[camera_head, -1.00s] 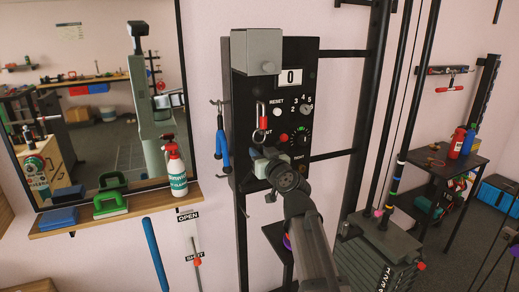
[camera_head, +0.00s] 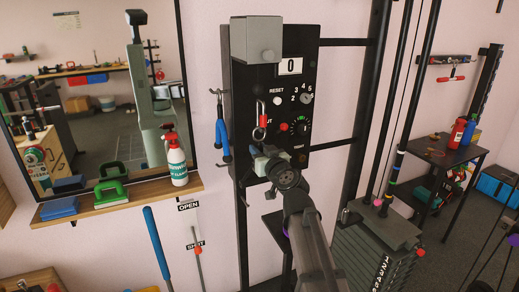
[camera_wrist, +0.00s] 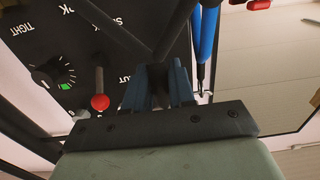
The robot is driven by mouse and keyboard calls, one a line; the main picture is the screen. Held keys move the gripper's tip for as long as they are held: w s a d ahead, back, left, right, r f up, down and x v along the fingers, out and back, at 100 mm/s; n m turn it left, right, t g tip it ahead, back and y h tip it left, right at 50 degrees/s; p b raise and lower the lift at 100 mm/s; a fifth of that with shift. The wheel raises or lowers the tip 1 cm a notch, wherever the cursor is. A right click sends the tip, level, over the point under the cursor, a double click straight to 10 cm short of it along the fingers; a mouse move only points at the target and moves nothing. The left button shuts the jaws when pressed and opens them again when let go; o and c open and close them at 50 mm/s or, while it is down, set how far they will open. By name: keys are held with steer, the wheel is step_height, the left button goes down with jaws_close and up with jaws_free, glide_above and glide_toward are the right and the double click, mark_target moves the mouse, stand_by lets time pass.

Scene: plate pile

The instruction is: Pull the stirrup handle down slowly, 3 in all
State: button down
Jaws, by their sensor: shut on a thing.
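The dark wall box (camera_head: 238,90) carries a counter (camera_head: 291,66) that reads 0. My gripper (camera_head: 263,160) is at the lower front of this box, below a red-ended clip (camera_head: 260,132). In the wrist view, the blue fingers of my gripper (camera_wrist: 159,92) are shut on a black V-shaped piece (camera_wrist: 158,72). Its two arms spread away toward the top of the picture. It may be the stirrup handle, but the fingers hide its held end and I cannot tell for sure. In the head view my gripper and arm hide this piece.
A red-knobbed lever (camera_wrist: 100,102) and a round dial (camera_wrist: 50,72) are close to the fingers. Blue-handled tools (camera_head: 222,135) hang left of the box. A shelf (camera_head: 140,198) holds a spray bottle (camera_head: 177,160). A weight stack (camera_head: 370,260) stands at right.

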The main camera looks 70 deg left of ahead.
steer(key=shift+f, duration=0.15)
steer(key=shift+f, duration=1.2)
steer(key=shift+f, duration=1.05)
steer(key=shift+f, duration=1.15)
